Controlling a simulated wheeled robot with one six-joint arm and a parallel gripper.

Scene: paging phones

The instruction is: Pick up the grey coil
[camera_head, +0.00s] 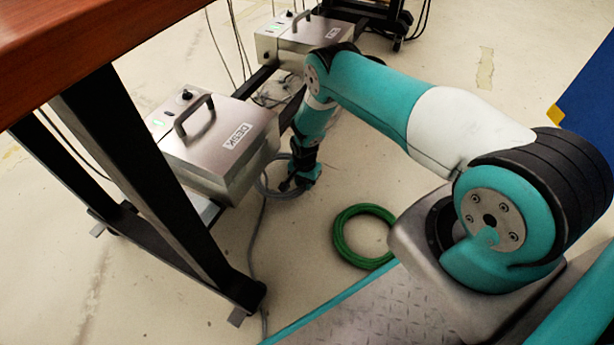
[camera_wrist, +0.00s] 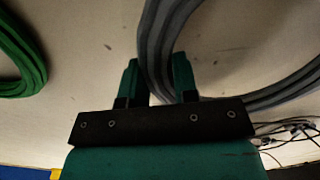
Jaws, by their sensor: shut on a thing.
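The grey coil (camera_wrist: 160,45) is a ring of several grey cable turns. In the wrist view one side of it passes between the two green fingers of my gripper (camera_wrist: 158,75), which is shut on it. In the head view the grey coil (camera_head: 267,190) shows beside the metal box, partly hidden by my gripper (camera_head: 292,184) and the box. I cannot tell from these views whether the coil touches the floor.
A green coil (camera_head: 342,243) lies on the floor right of my gripper; it also shows in the wrist view (camera_wrist: 20,60). Metal boxes with handles (camera_head: 222,150) (camera_head: 290,38) stand left and behind. A black-legged table (camera_head: 150,190) is at left. Loose cables run across the floor.

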